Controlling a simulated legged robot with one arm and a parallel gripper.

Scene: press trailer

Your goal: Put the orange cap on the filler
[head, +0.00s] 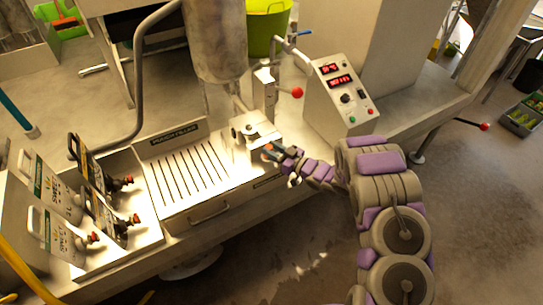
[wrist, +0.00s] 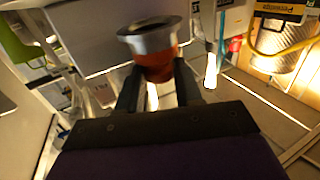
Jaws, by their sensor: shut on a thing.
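My gripper (wrist: 158,90) is shut on the orange cap (wrist: 160,68), one dark finger on each side of it. The cap has a wide grey metal rim and a dark top, and its orange body sits between the fingers in the wrist view. In the head view my gripper (head: 273,153) is low at the front right corner of the filler, where only a small bit of orange shows at its tip. The filler (head: 205,172) is a pale bench unit with a slotted plate, a dark label and a pale block (head: 247,127) with a round top. My gripper is beside this block; contact cannot be told.
A large metal cylinder (head: 215,40) hangs above the filler. A lever with a red knob (head: 296,92) stands behind the block. A control box (head: 340,95) with red displays is to the right. Several spouted pouches (head: 107,215) stand in a tray at the left.

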